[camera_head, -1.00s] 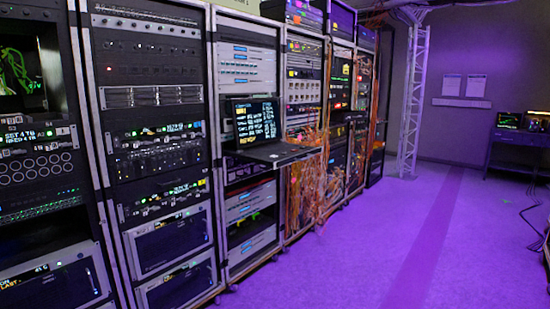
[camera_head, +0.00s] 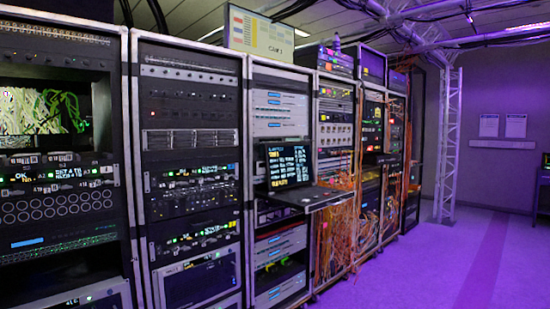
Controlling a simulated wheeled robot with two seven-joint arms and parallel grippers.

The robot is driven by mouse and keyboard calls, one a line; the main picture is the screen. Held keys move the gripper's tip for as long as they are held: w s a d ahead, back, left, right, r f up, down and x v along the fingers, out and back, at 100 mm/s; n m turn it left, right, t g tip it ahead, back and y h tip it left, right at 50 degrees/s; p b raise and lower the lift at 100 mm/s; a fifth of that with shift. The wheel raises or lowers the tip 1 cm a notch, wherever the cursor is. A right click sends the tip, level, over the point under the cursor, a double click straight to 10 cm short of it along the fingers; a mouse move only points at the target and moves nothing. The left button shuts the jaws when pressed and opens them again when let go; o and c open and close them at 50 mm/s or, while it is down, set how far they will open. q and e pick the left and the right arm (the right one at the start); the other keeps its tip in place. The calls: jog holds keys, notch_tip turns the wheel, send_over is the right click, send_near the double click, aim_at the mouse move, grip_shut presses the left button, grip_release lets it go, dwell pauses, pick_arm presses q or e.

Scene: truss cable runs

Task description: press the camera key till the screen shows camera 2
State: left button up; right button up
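A screen (camera_head: 44,112) in the left rack shows a picture of tangled green and pale cables. I cannot read a camera number on it. Below it is a panel with small lit displays (camera_head: 60,172) and rows of round buttons (camera_head: 60,206). I cannot tell which one is the camera key. A board (camera_head: 261,33) on top of the racks carries coloured blocks and a label that looks like "CAM" with a number too small to be sure of. Neither of my grippers is in view.
A pull-out laptop (camera_head: 288,166) juts from the third rack on a shelf. Orange cables (camera_head: 338,230) hang down the racks to its right. A white truss tower (camera_head: 447,145) stands at the back. The purple floor (camera_head: 430,265) at the right is clear.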

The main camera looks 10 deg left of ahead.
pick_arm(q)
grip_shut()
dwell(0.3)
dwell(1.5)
